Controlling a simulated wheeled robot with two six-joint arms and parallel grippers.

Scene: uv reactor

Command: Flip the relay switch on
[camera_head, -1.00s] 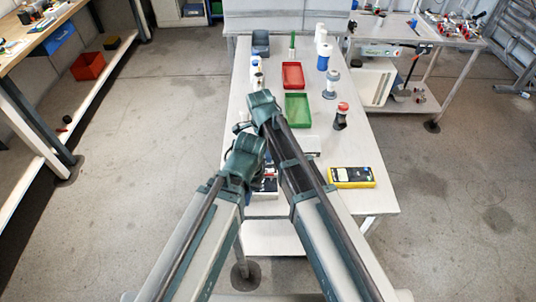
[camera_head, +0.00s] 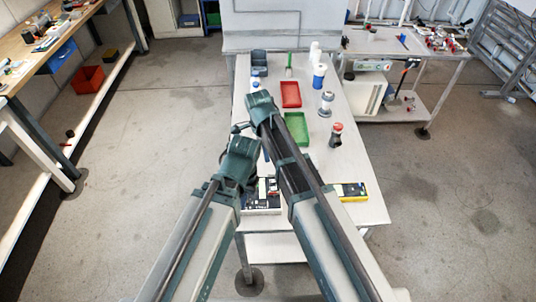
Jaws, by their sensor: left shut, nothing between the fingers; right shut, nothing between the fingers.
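A small dark box with white and red parts (camera_head: 262,195), possibly the relay switch, sits at the near left of the white table (camera_head: 355,160). My arms hide part of it, and its switch position is too small to tell. My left gripper (camera_head: 241,150) is the lower one, at the table's left side, above and just beyond the box in the picture. My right gripper (camera_head: 259,104) is higher up in the picture, over the table's left part. Both are shut and empty; their fingertips are largely hidden by the arm links.
A yellow meter (camera_head: 352,191) lies at the near right. A green tray (camera_head: 297,127), a red tray (camera_head: 290,94), a red-capped bottle (camera_head: 336,134) and a grey-white bottle (camera_head: 326,103) stand farther back.

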